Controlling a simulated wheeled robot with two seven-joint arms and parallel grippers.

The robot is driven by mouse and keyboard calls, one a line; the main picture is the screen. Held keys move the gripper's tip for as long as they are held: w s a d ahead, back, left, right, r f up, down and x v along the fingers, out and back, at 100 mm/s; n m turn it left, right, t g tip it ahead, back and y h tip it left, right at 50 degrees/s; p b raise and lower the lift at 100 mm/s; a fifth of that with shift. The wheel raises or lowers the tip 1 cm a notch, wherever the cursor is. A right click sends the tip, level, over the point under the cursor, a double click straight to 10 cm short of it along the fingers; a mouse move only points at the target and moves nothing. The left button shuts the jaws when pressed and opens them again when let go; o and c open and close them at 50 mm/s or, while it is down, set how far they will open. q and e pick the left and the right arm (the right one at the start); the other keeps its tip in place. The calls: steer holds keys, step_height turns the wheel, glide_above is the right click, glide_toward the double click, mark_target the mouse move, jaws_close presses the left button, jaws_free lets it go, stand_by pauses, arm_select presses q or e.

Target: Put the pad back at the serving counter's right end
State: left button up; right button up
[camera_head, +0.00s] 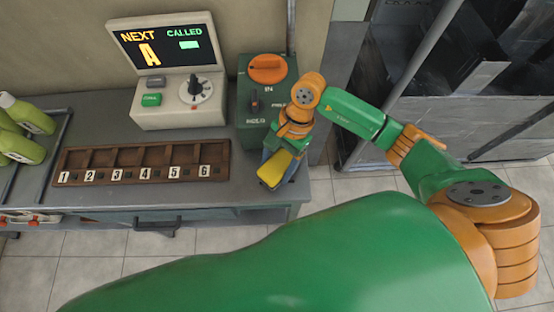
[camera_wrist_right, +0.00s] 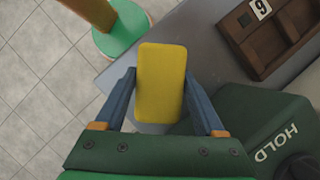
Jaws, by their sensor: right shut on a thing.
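The yellow pad (camera_head: 276,168) is a small rounded block at the right end of the grey serving counter (camera_head: 225,197), close to its front edge. In the wrist view the pad (camera_wrist_right: 162,88) lies between the two blue fingers of my right gripper (camera_wrist_right: 160,76), which is shut on it. In the head view my right gripper (camera_head: 284,162) points down in front of the green control box. Whether the pad touches the counter top (camera_wrist_right: 203,40) cannot be told. My left gripper is not in view.
The green control box (camera_head: 254,122) with an orange knob stands just behind the pad. A brown numbered rack (camera_head: 140,183) lies to the left, with a display console (camera_head: 180,115) behind it. Tiled floor (camera_wrist_right: 40,90) lies beyond the counter edge.

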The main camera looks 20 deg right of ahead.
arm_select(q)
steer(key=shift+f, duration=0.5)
arm_select(e)
steer(key=shift+f, duration=0.8)
arm_select(q)
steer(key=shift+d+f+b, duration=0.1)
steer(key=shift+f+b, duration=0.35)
steer(key=shift+b, duration=0.15)
arm_select(e)
steer(key=shift+f, duration=0.35)
